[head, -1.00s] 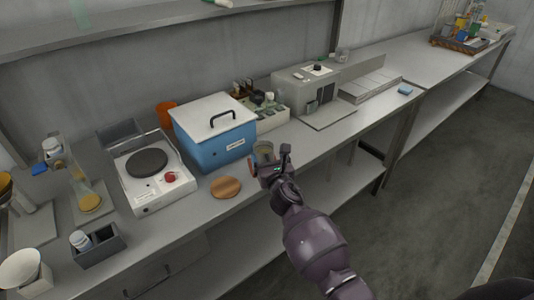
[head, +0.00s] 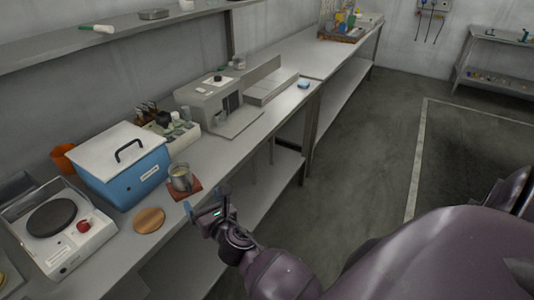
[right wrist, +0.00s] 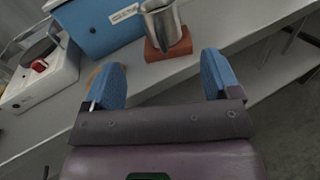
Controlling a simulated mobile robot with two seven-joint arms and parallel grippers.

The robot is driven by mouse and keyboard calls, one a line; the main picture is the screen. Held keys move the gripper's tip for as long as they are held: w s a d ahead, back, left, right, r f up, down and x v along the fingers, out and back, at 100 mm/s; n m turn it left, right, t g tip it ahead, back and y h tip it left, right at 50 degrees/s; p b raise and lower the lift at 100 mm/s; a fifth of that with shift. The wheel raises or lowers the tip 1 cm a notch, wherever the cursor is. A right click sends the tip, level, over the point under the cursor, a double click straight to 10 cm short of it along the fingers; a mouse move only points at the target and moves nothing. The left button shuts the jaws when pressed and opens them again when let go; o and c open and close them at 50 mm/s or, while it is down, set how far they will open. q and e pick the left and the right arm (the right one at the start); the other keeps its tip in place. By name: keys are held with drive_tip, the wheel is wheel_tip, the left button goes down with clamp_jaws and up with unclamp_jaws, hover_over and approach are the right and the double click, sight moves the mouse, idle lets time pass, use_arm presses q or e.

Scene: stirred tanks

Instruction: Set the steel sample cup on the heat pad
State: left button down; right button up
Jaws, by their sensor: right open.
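The steel sample cup (head: 180,179) stands upright on a square reddish-brown pad (head: 191,193) near the bench's front edge, with something pale inside. In the right wrist view the cup (right wrist: 163,28) rests on the pad (right wrist: 167,50), which looks like a thick block. I take this pad to be the heat pad. My right gripper (head: 206,201) is open and empty, in front of the cup and apart from it. Its blue fingers (right wrist: 160,77) point towards the cup in the right wrist view. My left gripper is not in view.
A blue lidded box (head: 124,170) stands left of the cup. A round wooden disc (head: 149,220) lies front left, near a white hot plate (head: 58,228). A grey instrument (head: 212,100) stands behind. Open floor lies to the right.

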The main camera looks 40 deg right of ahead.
drive_tip(key=s+d+f+m+g, duration=0.2)
drive_tip(key=s+f+m, duration=0.2)
drive_tip(key=s+m, duration=0.4)
drive_tip(key=s+d+f+m+g, duration=0.2)
drive_tip(key=s+f+m, duration=0.2)
drive_tip(key=s+m, duration=0.4)
drive_tip(key=s+d+f+m+g, duration=0.2)
drive_tip(key=s+m, duration=0.6)
drive_tip(key=m, duration=0.9)
drive_tip(key=shift+d+f+y, duration=0.4)
drive_tip(key=shift+d+f, duration=0.1)
drive_tip(key=shift+f, duration=0.7)
